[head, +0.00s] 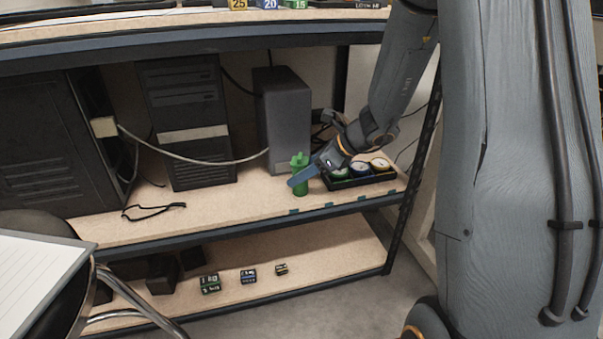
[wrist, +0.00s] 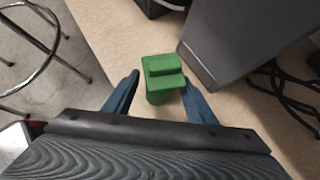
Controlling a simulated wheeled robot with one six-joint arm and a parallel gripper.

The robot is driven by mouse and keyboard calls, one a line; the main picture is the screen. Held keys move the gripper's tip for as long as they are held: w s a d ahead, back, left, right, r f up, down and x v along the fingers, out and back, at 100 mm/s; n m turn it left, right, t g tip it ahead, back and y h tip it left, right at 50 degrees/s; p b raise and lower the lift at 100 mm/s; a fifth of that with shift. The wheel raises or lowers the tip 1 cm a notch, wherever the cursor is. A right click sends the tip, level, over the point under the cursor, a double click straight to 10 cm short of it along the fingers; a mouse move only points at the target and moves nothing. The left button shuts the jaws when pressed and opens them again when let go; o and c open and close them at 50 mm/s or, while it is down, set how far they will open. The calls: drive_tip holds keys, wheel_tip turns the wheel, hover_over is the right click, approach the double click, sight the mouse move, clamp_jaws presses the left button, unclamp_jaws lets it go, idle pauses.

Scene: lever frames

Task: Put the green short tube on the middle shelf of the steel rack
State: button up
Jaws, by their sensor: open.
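The green short tube (head: 300,160) stands upright on the rack's middle shelf (head: 245,212), near its front edge. It has a narrower block-like top, and it shows in the wrist view (wrist: 163,82) too. My gripper (head: 297,179) is open around the tube. One blue finger crosses in front of the tube in the head view, and the other is mostly hidden. In the wrist view, my gripper (wrist: 160,86) has one finger on each side of the tube. I cannot tell whether either finger touches it.
A black tray (head: 362,181) with round-topped pieces sits right of the tube. A grey box (head: 283,115) stands behind it, and computer towers (head: 184,125) stand farther left. Small boxes (head: 248,276) lie on the lower shelf. Black glasses (head: 152,210) lie at left; the shelf between is clear.

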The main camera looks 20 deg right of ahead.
drive_tip(key=p+v, duration=0.4)
drive_tip(key=v, duration=0.7)
drive_tip(key=s+a+n+g+h, duration=0.1)
drive_tip(key=s+a+n+g, duration=0.2)
drive_tip(key=s+a+n, duration=0.45)
drive_tip(key=s+a+n+g, duration=0.2)
drive_tip(key=s+a+n, duration=0.25)
drive_tip(key=a, duration=0.65)
drive_tip(key=s+a+n+h, duration=0.2)
drive_tip(key=s+a+n, duration=0.2)
drive_tip(key=s+n, duration=0.5)
drive_tip(key=s+a+n+h, duration=0.3)
drive_tip(key=s+a+n, duration=0.2)
drive_tip(key=s+n, duration=0.4)
drive_tip(key=n, duration=0.3)
drive_tip(key=shift+r+g, duration=0.35)
drive_tip(key=shift+g, duration=0.05)
drive_tip(key=shift+s, duration=0.1)
